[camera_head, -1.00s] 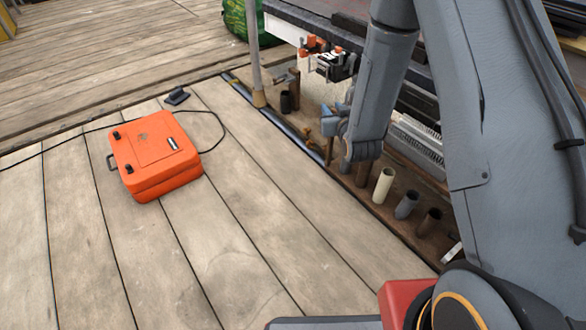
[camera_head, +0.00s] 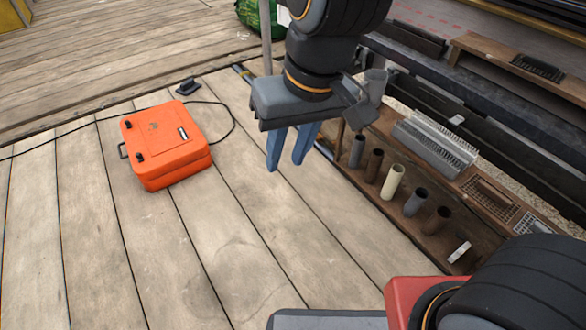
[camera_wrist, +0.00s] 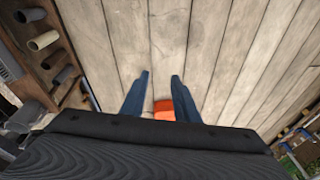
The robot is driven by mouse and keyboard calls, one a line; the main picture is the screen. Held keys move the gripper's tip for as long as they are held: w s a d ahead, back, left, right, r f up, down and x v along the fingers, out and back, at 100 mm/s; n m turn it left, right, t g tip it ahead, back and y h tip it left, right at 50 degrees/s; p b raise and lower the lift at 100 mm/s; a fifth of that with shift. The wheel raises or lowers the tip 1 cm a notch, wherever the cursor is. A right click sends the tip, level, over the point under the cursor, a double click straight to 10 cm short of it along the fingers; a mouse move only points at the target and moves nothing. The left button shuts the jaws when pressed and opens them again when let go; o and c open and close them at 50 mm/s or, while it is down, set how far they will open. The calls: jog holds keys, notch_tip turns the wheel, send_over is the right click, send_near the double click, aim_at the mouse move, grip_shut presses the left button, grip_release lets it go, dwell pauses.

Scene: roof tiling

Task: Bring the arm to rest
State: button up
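My gripper (camera_head: 287,164) hangs above the plank deck in the head view, its two blue fingers pointing down. The fingers stand apart with nothing between them. In the wrist view my gripper (camera_wrist: 161,75) also shows both fingers apart, with bare planks beyond the tips. The arm comes in from the top of the head view, and part of it is out of the picture.
An orange case (camera_head: 166,143) lies on the planks at left, with a black cable. Several upright tubes (camera_head: 392,182) stand in a wooden rack at right. A white ribbed tray (camera_head: 437,142) lies behind them. The front planks (camera_head: 260,255) are clear.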

jog(key=s+d+r+g, duration=0.1)
jog(key=s, duration=0.5)
jog(key=shift+r+n, duration=0.25)
jog(key=shift+n, duration=0.05)
jog(key=shift+d, duration=0.1)
dwell(0.8)
jog(key=d+r+m+h+p, duration=0.1)
jog(key=d+r+m+p, duration=0.2)
jog(key=d+r+p, duration=0.7)
jog(key=d+r+m+h+p, duration=0.1)
jog(key=d+r+p, duration=0.9)
jog(key=p, duration=1.5)
notch_tip(320, 180, up, 6)
jog(key=shift+d+f+m, duration=0.15)
jog(key=shift+d+m, duration=0.05)
jog(key=shift+m, duration=0.7)
jog(key=shift+d, duration=0.1)
